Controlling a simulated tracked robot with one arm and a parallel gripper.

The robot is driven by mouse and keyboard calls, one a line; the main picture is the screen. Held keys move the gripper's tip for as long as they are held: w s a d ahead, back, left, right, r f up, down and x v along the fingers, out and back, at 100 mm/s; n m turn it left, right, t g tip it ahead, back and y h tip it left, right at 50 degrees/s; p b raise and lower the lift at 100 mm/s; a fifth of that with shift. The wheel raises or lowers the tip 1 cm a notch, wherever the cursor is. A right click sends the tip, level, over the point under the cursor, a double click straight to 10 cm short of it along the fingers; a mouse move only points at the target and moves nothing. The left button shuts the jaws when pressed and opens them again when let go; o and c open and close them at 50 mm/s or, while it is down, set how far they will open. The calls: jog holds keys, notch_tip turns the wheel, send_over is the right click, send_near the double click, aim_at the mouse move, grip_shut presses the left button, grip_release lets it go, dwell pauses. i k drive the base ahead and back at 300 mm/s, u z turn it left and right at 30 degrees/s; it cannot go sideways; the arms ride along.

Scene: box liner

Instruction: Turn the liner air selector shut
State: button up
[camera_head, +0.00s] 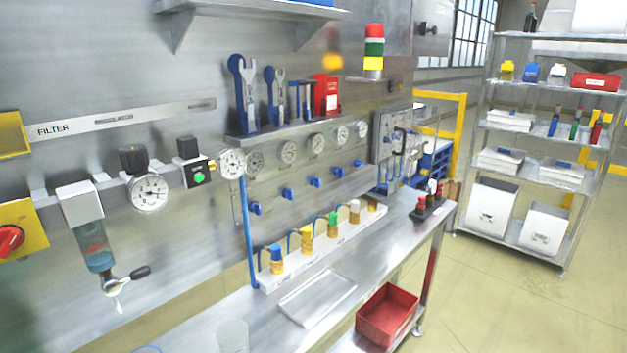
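No label reading liner air selector is legible, so I cannot tell which control it is. A red rotary knob (10,239) on a yellow plate is cut by the left edge. A black knob (133,158) sits above a round gauge (150,192), right of the filter bowl (95,245). A small box with a green button (199,177) is further right. Several blue valve handles (287,193) line the wall under a row of gauges. My gripper is not in view.
A shelf rack (545,130) stands right. The floor (500,310) is clear.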

aim_at(315, 182)
jog(key=z, duration=0.65)
jog(key=i, duration=1.95)
jog(key=u, duration=0.5)
